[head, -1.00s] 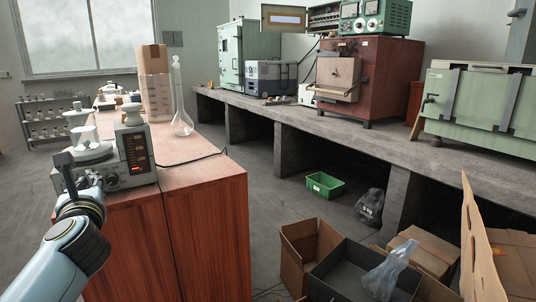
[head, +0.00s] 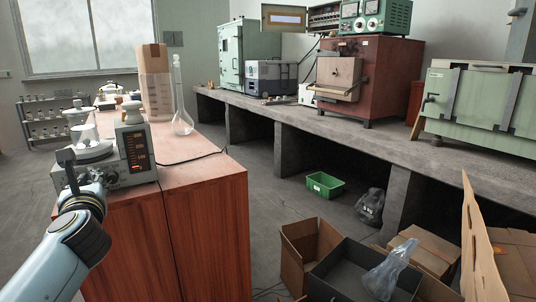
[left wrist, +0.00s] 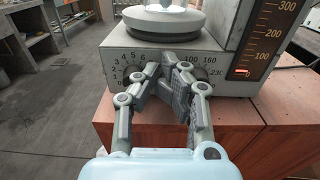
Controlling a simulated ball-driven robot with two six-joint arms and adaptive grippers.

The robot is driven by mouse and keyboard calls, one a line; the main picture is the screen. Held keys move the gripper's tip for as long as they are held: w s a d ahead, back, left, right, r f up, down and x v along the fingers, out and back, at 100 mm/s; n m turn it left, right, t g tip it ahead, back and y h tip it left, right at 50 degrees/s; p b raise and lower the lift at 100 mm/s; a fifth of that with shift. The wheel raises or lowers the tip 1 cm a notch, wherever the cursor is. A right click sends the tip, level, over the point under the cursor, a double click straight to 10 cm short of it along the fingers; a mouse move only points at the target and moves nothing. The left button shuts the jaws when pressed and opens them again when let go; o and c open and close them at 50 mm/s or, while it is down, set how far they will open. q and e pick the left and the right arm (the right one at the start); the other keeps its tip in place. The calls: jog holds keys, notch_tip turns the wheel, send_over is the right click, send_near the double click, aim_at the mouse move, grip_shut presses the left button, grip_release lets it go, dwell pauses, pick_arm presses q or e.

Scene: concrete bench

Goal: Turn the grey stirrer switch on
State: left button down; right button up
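The grey stirrer (head: 122,176) stands on the near left of the red-brown wooden counter. It also shows in the left wrist view (left wrist: 120,48), with a white round plate on top, two numbered scales on its front and an orange-marked indicator panel at the right. My left gripper (left wrist: 160,73) is close against this front, between the two scales. Its fingertips are near each other; whether they touch the front or hold anything is unclear. The switch itself cannot be made out and may be behind the fingers. In the head view the left arm reaches in from the lower left. My right gripper is out of view.
A glass vessel (head: 84,128) stands on the stirrer. A cardboard-coloured container (head: 155,92) and a long-necked flask (head: 182,125) stand behind it, with a black cable on the counter. Open boxes (head: 311,250) and a green crate (head: 324,184) are on the floor at the right.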

pick_arm(q)
jog(key=shift+d+f, duration=0.1)
jog(key=shift+f, duration=0.15)
jog(key=shift+w+d+r, duration=0.1)
jog(key=shift+w+d, duration=0.05)
jog(key=shift+d, duration=0.05)
dwell(0.4)
jog(key=shift+w+d, duration=0.1)
jog(key=shift+d, duration=0.1)
jog(key=shift+d+r+p, duration=0.2)
jog(key=shift+r+p, duration=0.1)
jog(key=shift+p, duration=0.3)
jog(key=p+v, duration=0.1)
jog(key=v, duration=0.4)
jog(key=shift+s, duration=0.4)
